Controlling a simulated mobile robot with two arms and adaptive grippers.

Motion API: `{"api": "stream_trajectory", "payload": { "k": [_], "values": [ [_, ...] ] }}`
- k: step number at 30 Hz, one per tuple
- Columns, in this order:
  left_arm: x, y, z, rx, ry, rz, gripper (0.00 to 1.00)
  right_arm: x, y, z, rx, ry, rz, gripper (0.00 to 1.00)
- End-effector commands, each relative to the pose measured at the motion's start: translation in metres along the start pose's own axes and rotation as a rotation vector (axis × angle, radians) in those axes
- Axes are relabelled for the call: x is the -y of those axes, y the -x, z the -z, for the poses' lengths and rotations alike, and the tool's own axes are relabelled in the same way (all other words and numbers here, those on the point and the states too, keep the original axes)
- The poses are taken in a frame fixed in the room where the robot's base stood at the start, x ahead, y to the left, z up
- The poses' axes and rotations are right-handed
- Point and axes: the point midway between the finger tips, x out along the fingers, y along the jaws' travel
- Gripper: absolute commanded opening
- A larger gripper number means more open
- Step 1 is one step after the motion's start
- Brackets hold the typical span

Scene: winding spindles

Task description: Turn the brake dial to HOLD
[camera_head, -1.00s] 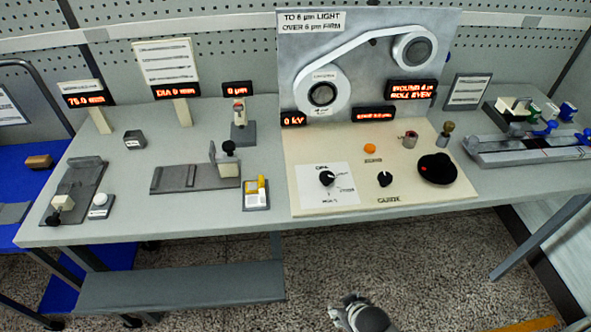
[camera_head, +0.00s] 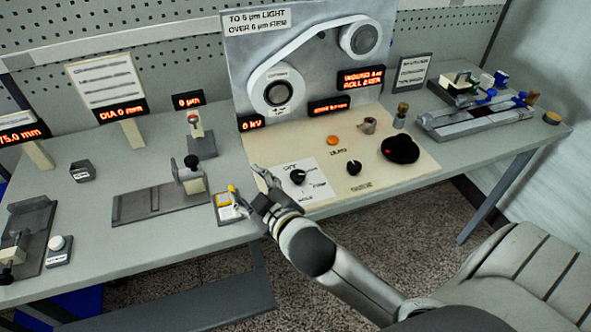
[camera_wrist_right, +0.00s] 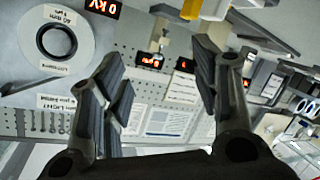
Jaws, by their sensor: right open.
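The brake dial (camera_head: 297,176) is a black knob on a white card on the cream panel. The card reads OFF at the top, FIRM at the right and HOLD at the bottom. The knob's pointer is too small to read surely. My right gripper (camera_head: 248,182) is open and empty, left of the dial at the panel's front left corner, apart from the knob. The right wrist view shows its two spread fingers (camera_wrist_right: 160,95) with nothing between them; the dial does not show there. My left gripper is not in view.
A yellow-and-white block (camera_head: 228,207) sits close to my right gripper. A second black knob (camera_head: 354,167), an orange button (camera_head: 333,140) and a black round piece (camera_head: 401,149) are on the panel. Behind stands the grey board (camera_head: 240,70) with rollers. A slide fixture (camera_head: 150,203) lies left.

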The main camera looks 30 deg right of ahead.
Motion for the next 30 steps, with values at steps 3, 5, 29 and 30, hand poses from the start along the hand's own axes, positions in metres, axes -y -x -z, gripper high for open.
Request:
{"api": "stream_trajectory", "payload": {
  "k": [3,5,29,30],
  "values": [
    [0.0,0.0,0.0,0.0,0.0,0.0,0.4,-0.013,-0.015,0.073,-0.27,0.145,-0.062,0.57],
    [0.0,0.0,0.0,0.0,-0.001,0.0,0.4,-0.014,-0.015,0.111,-0.416,0.231,-0.085,0.57],
    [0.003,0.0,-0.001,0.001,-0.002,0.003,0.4,0.088,0.014,0.133,-1.569,1.893,0.533,0.57],
    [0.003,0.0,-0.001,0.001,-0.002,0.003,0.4,0.077,0.007,0.116,-1.549,1.982,0.62,0.57]
  ]
}}
